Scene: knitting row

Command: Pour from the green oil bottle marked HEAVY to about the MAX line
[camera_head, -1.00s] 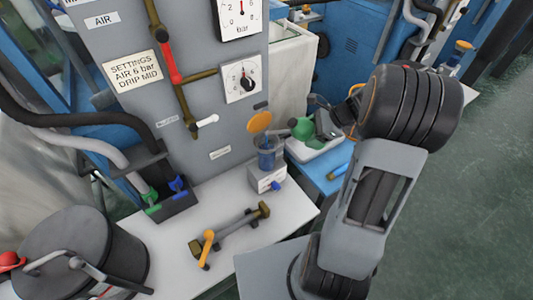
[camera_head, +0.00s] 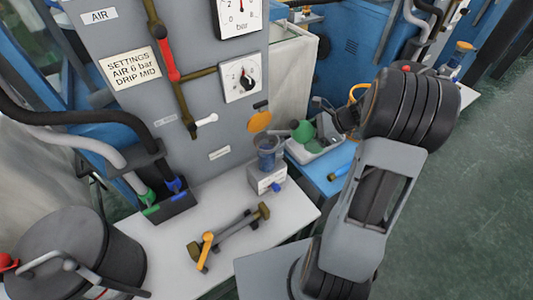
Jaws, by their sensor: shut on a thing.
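A green bottle (camera_head: 302,131) lies tilted, its narrow spout pointing left toward the clear bluish cup (camera_head: 268,153). My gripper (camera_head: 325,118) is at the bottle's right side and shut on it; the fingers are partly hidden by my wrist. The spout is close to the right of the cup's rim, and I cannot tell if it is over the opening. The cup sits on a pale block, with an orange round lid (camera_head: 259,122) standing open above it. The HEAVY marking, the MAX line, the oil level and any stream are too small to make out.
A pale tray (camera_head: 325,149) with something green in it stands on the blue surface behind the bottle. A blue-capped knob (camera_head: 276,187) sticks out of the block. A brown-ended bar with an orange lever (camera_head: 207,243) lies on the white bench. The grey panel (camera_head: 225,120) rises behind.

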